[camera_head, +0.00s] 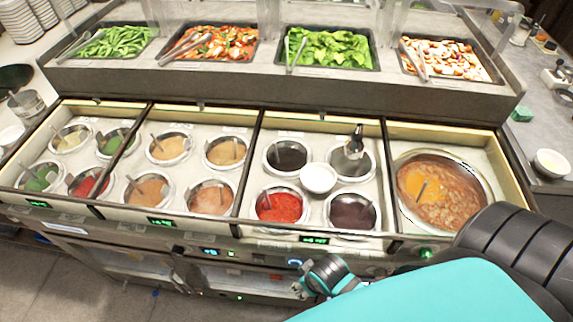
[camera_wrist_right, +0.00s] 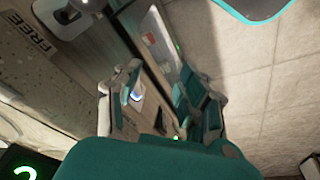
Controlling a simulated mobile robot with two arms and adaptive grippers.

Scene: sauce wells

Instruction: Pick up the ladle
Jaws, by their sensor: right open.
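A ladle or utensil with a dark upright handle (camera_head: 356,138) stands in the back right well of the third sauce section. Its lower end is hard to make out. Several sauce wells to the left also hold thin handles. My right gripper (camera_head: 328,276) is in front of the counter, below its front edge and apart from the handles. It is open and empty in the wrist view (camera_wrist_right: 160,85). My left gripper is not in view.
A small white bowl (camera_head: 318,178) sits among the wells of the third section. Trays of vegetables with tongs line the raised shelf (camera_head: 290,83) behind. The counter front has lit displays (camera_head: 315,240). Open floor (camera_head: 50,280) shows at lower left.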

